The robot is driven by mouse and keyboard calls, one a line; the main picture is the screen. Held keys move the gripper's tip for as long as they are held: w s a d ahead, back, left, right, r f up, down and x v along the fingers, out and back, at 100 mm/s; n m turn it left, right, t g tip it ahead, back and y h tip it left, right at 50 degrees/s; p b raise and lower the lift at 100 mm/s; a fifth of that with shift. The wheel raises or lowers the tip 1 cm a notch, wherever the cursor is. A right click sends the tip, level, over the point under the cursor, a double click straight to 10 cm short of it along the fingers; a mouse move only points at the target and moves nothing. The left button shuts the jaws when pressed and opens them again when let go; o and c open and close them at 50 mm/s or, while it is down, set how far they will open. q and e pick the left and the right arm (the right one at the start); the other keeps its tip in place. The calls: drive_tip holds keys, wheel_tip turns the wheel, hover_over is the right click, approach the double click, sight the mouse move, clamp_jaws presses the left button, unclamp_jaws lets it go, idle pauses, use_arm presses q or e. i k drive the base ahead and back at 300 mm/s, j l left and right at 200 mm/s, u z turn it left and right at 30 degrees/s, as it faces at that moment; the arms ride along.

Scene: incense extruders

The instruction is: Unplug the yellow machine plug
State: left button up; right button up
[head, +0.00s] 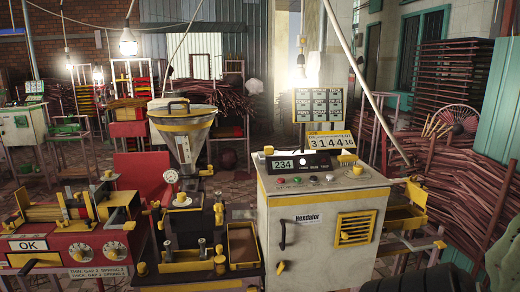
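A yellow and black extruder machine (190,262) with a grey metal funnel (184,143) on top stands at the centre left. A cream control cabinet (310,249) with a yellow vent (355,228) stands to its right. A small yellow piece (280,267) sits low on the cabinet's left front edge; I cannot tell if it is a plug. No plug or cord can be made out with certainty. Neither of my grippers is in view.
A red machine (75,236) with an "OK" plate stands at the left. A yellow-topped stand (398,216) is right of the cabinet. Bundles of reddish sticks (480,195) fill the right side. A dark ribbed object (435,280) shows at the bottom right edge.

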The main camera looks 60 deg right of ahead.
sight(268, 151)
drive_tip(key=k+l+u, duration=0.1)
drive_tip(key=l, duration=0.3)
drive_tip(key=k+l+u, duration=0.15)
drive_tip(key=l, duration=0.25)
drive_tip(key=k+l, duration=0.1)
drive_tip(key=l, duration=0.35)
drive_tip(key=k+l, duration=0.1)
drive_tip(key=l, duration=0.4)
drive_tip(key=k+l, duration=0.15)
drive_tip(key=l, duration=0.3)
drive_tip(key=k+l+u, duration=0.1)
drive_tip(key=l, duration=0.35)
